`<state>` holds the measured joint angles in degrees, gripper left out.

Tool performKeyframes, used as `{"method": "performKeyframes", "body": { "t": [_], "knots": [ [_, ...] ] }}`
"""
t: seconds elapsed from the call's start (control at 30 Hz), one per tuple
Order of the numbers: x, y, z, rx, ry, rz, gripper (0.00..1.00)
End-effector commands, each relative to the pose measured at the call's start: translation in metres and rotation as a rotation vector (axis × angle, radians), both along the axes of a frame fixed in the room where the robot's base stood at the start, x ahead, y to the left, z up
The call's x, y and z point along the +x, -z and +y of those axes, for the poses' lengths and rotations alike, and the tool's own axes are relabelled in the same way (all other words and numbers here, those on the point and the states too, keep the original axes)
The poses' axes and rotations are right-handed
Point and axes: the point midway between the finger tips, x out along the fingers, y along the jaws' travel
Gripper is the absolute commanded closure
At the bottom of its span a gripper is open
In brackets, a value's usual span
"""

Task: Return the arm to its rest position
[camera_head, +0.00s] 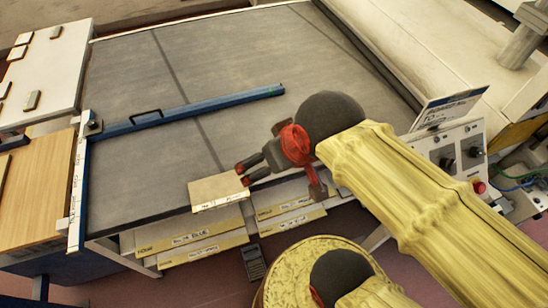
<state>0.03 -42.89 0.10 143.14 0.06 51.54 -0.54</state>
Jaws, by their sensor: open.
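My arm reaches in from the lower right in a yellow ribbed cover, with a dark round joint and a red wrist. My gripper (243,174) is over the front edge of the grey belt table (190,80), its two dark fingers apart and pointing left. A tan tile with a white labelled front edge (218,191) is right beside the fingertips, at the table's front edge. I cannot tell whether the fingers touch it or what bears it. Nothing clearly shows between the fingers.
A blue bar (190,109) crosses the belt. Labelled trays (205,249) sit below the front edge. A control panel (450,150) with a red button and a sign (448,107) stands right. A wooden board (38,190) and white table (45,60) lie left. The belt's far part is clear.

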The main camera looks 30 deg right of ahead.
Motion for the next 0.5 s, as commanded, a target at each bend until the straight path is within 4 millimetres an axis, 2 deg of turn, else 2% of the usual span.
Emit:
{"method": "performKeyframes", "body": {
  "t": [0.33, 0.5],
  "knots": [
    [-0.001, 0.002, 0.0, 0.003, 0.008, -0.001, 0.0],
    [-0.001, 0.023, 0.0, 0.003, 0.008, -0.001, 0.0]
  ]
}}
